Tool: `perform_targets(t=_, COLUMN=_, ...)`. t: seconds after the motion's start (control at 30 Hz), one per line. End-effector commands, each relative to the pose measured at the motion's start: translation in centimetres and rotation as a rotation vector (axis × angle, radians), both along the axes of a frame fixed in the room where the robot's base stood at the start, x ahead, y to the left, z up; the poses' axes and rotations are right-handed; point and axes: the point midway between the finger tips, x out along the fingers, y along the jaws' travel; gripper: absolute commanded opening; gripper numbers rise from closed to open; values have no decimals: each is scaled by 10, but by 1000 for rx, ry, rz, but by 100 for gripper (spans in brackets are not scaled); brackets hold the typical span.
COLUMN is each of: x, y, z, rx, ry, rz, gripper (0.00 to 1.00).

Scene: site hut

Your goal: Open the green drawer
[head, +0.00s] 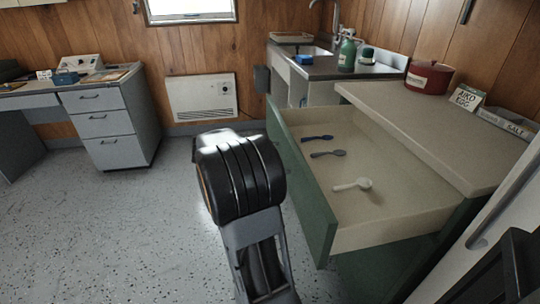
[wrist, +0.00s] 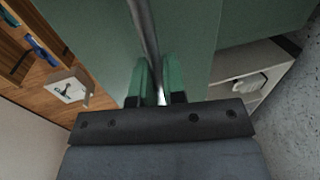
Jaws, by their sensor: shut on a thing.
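The green drawer (head: 302,192) is pulled well out from under the beige counter, its inside open to view. Two dark utensils (head: 328,154) and a white spoon-like utensil (head: 352,185) lie in it. In the wrist view, a metal bar handle (wrist: 144,28) runs along the green drawer front (wrist: 190,35). My gripper (wrist: 157,88) is shut on this handle, with green fingertips on either side of it. In the head view my arm is in front of the drawer, and the gripper and handle are hidden.
The counter (head: 430,130) above the drawer carries a dark red pot (head: 429,78), a sign (head: 467,97) and a labelled box. A sink unit with a green bottle (head: 347,54) stands behind. A grey desk (head: 118,125) is at left. Speckled floor (head: 110,220) is clear at left.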

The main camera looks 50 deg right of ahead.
Motion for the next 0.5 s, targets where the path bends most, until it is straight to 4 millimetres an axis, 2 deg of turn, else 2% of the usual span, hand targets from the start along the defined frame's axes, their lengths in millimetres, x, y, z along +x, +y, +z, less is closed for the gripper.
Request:
perform_targets(t=0.03, x=0, y=0, z=0, rx=1, ry=1, rz=1, gripper=14)
perform_targets(t=0.27, x=0, y=0, z=0, rx=0, ry=0, rz=1, gripper=35)
perform_targets(t=0.5, x=1, y=0, z=0, rx=0, ry=0, rz=2, gripper=35)
